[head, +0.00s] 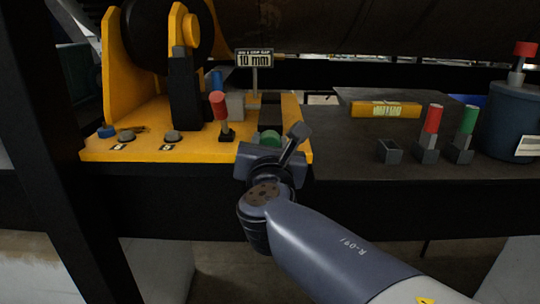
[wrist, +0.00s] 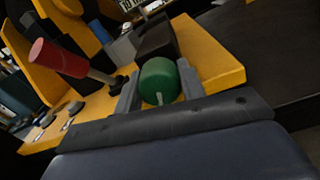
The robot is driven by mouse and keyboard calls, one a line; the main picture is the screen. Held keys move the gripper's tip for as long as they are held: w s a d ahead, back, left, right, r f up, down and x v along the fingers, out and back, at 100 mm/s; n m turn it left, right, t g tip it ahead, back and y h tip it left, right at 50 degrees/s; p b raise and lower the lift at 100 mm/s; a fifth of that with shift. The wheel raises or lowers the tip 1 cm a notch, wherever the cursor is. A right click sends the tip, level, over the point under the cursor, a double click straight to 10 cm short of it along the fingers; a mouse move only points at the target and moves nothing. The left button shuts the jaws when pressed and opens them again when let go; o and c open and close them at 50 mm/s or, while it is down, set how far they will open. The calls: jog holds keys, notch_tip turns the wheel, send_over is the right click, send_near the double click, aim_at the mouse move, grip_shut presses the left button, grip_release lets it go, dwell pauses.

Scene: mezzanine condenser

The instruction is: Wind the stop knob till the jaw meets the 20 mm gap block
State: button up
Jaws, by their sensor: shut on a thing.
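The green stop knob (head: 270,138) sits at the front right of the yellow machine base, and in the wrist view (wrist: 159,80) it has a pale mark on its front. My gripper (wrist: 160,88) is shut on the knob, one finger on each side. In the head view my gripper (head: 272,148) partly hides the knob. A dark block (wrist: 155,38) stands just behind the knob. A grey block (head: 235,107) is left of it, with a blue piece (head: 217,81) behind. I cannot tell which of these is the jaw or the gap block. A sign (head: 254,59) reads 10 mm.
A red-handled lever (head: 218,106) stands close left of my gripper. On the dark bench to the right are a yellow level (head: 385,109), an empty holder (head: 389,150), red (head: 433,119) and green (head: 469,119) handles in holders, and a blue bucket (head: 510,120). A dark post rises at left.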

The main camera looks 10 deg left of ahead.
jog(key=shift+f+m+b, duration=0.1)
jog(key=shift+m+b, duration=0.85)
jog(key=shift+m, duration=0.15)
jog(key=o, duration=1)
jog(key=v, duration=1)
jog(key=shift+s+b, duration=0.4)
